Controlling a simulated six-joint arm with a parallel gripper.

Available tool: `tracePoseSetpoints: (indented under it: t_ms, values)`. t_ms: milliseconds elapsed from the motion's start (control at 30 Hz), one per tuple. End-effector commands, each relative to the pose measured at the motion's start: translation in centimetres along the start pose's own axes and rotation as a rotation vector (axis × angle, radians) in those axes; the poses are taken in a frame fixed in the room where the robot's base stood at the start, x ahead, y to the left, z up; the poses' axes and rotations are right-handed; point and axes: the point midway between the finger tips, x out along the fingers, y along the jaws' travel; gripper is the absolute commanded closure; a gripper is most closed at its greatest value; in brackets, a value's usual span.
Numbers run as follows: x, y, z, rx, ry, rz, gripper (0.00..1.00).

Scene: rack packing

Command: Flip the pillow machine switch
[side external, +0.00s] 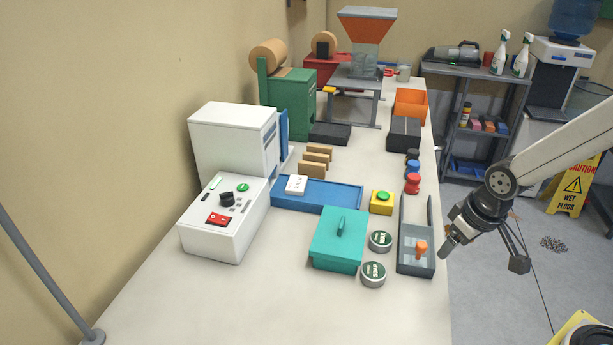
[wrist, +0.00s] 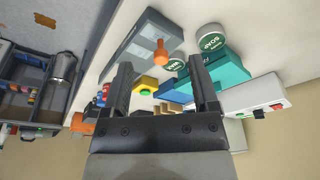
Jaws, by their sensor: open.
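A white control box (side external: 222,222) at the left of the bench has a red rocker switch (side external: 219,219), a black knob (side external: 227,198) and a green button (side external: 243,187). The box also shows at the right of the wrist view (wrist: 262,98). No readable label shows which machine the switch belongs to. My gripper (side external: 448,246) is in the air at the bench's right edge, far from the white box and beside a grey tray (side external: 414,262) with an orange knob (side external: 421,247). In the wrist view my gripper (wrist: 163,92) has its fingers apart with nothing held.
A teal lidded box (side external: 338,240), two round tins (side external: 381,241), a yellow block with a green button (side external: 381,202) and a blue tray (side external: 333,194) lie between. A tall white cabinet (side external: 228,145) stands behind the control box. The bench front is clear.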

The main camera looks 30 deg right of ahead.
Motion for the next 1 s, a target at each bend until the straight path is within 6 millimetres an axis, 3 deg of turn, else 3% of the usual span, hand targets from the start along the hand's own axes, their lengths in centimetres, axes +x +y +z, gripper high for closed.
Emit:
tracePoseSetpoints:
  t_ms: [33,200,233,567,1000]
  values:
    - [0.0,-0.1,-0.1,-0.002,0.001,-0.001,0.43]
    - [0.0,-0.5,-1.0,-0.019,0.010,-0.015,0.97]
    - [0.1,-0.7,-1.2,-0.024,0.013,-0.020,1.00]
    - [0.2,-4.3,-6.9,-0.139,0.084,-0.109,1.00]
    - [0.2,-11.9,-16.2,-0.346,0.249,-0.257,1.00]
